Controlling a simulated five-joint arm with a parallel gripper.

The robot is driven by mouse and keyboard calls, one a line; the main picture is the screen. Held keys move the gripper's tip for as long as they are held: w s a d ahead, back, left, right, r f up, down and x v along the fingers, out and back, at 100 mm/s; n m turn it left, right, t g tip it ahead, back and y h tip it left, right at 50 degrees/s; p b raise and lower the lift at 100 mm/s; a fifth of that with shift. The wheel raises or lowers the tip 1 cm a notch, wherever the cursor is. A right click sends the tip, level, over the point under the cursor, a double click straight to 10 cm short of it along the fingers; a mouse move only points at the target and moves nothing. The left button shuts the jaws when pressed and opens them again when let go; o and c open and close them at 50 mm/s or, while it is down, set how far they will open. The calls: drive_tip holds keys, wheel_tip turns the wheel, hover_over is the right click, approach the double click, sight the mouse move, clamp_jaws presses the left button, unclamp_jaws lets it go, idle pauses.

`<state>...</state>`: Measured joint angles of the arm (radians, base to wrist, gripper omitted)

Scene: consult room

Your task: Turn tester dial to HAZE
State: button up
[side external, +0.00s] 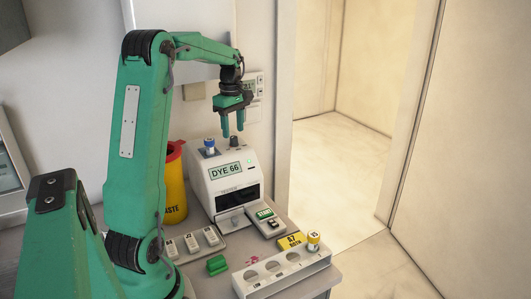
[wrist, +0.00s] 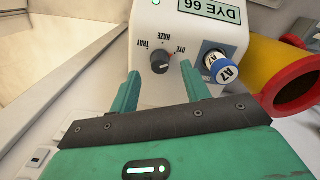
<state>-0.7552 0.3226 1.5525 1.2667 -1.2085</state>
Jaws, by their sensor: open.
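The white tester (side external: 226,185) stands on the counter, and its screen reads DYE 66. Its dark dial (side external: 234,141) is on top; in the wrist view the dial (wrist: 160,62) has the labels TRAY, HAZE and DYE around it. A small orange mark on the knob appears to face the DYE side. My gripper (side external: 233,131) is open and empty, pointing down just above the dial. In the wrist view my gripper (wrist: 160,70) has one finger on each side of the dial, with gaps. I cannot tell whether the tips reach down to knob level.
A blue-capped vial (wrist: 215,65) marked A7 stands in the tester's top, close beside one finger. A yellow waste bin (side external: 175,190) with red lid is left of the tester. In front are a START button (side external: 265,214), a green block (side external: 217,265) and a vial rack (side external: 290,275).

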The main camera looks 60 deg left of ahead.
sight(234, 141)
drive_tip(key=shift+f, duration=1.45)
drive_tip(key=c, duration=1)
drive_tip(key=shift+n, duration=0.4)
drive_tip(key=n, duration=1.1)
